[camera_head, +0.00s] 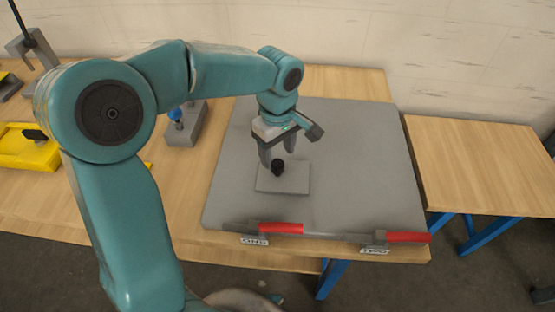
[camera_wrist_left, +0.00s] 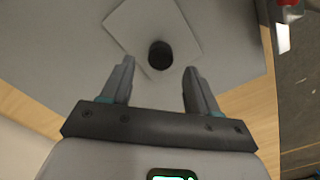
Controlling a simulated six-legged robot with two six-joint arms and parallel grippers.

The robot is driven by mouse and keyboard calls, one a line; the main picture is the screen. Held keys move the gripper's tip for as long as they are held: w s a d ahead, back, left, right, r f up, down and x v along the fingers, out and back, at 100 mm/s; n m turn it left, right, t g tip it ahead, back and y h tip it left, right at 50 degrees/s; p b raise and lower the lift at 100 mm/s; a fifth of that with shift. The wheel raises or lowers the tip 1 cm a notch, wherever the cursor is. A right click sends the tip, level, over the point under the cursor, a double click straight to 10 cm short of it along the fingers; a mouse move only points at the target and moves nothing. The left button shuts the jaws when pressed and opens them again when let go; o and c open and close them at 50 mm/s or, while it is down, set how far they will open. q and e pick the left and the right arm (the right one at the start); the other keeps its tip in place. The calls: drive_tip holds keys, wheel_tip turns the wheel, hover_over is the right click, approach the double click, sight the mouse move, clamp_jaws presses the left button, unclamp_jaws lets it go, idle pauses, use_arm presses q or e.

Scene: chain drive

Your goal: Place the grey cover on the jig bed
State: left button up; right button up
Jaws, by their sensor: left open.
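The grey cover (camera_head: 296,184) is a flat square plate with a black knob (camera_head: 278,167). It lies flat on a large grey board (camera_head: 357,160) on the table. I cannot tell for sure which thing is the jig bed. My left gripper (camera_head: 277,157) is open, pointing down over the cover at the knob. In the left wrist view the open fingers (camera_wrist_left: 159,66) are apart on either side of the knob (camera_wrist_left: 160,54), with its plate (camera_wrist_left: 132,28) beyond them. The fingers do not grip it. My right gripper is not in view.
Two red-handled tools (camera_head: 281,228) (camera_head: 408,237) lie along the board's front edge beside small labels. A grey block with a blue knob (camera_head: 184,124) stands left of the board. A yellow fixture (camera_head: 27,151) is at far left. The board's right side is clear.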

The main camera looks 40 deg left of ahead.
sight(278, 163)
use_arm(q)
wheel_tip(278, 163, up, 6)
drive_tip(key=shift+r+p, duration=0.15)
drive_tip(key=shift+p, duration=0.2)
